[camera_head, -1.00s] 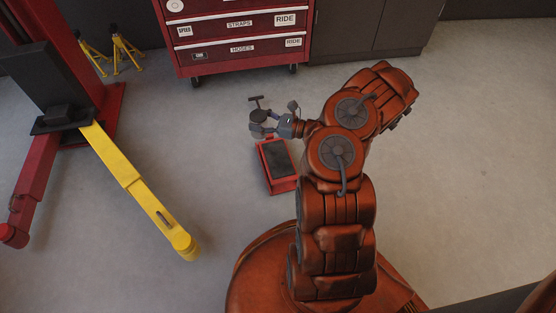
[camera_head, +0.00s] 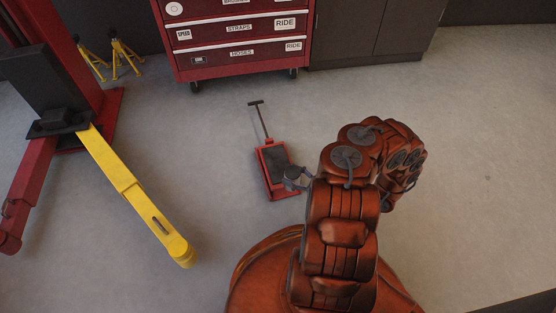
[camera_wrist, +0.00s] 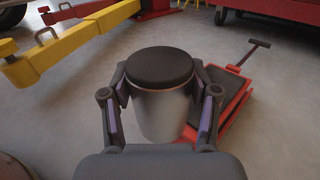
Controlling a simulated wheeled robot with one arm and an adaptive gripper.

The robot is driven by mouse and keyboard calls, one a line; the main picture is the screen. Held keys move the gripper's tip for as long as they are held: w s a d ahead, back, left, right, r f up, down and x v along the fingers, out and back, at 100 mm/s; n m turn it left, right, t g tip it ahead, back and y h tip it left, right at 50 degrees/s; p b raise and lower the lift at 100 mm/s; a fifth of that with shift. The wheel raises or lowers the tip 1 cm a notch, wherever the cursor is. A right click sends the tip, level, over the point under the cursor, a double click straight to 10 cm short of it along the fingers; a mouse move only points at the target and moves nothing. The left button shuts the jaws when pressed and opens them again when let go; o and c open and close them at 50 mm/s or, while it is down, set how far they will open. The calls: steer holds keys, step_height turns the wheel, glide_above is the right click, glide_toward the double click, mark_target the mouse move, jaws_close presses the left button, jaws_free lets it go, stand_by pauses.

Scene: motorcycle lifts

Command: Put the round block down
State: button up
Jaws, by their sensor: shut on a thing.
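The round block (camera_wrist: 162,105) is an upright cylinder with a grey side and a black top, in the middle of the wrist view. My gripper (camera_wrist: 159,88) is shut on it, with one finger on each side. In the head view, my gripper (camera_head: 296,181) is small and partly hidden by my arm, beside the right edge of the red floor jack. The block's dark top (camera_head: 293,172) shows there. Whether the block's underside touches anything is hidden.
The red floor jack (camera_head: 276,171) with its T handle lies on the floor close by; it also shows in the wrist view (camera_wrist: 232,88). A yellow lift arm (camera_head: 140,195) extends at left. A red tool cabinet (camera_head: 240,55) stands behind. Grey floor is clear between them.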

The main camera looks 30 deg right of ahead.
steer(key=w+d+f+b, duration=0.1)
steer(key=w+b, duration=0.2)
steer(key=w, duration=0.1)
steer(key=w+d+f+b, duration=0.1)
steer(key=w+f+b, duration=0.1)
steer(key=w, duration=0.3)
steer(key=w+d+f+b, duration=0.1)
steer(key=w+f+b, duration=0.1)
steer(key=w, duration=0.3)
steer(key=shift+w+d+b, duration=0.25)
steer(key=shift+d+b, duration=0.05)
steer(key=shift+b, duration=0.55)
steer(key=o, duration=1.4)
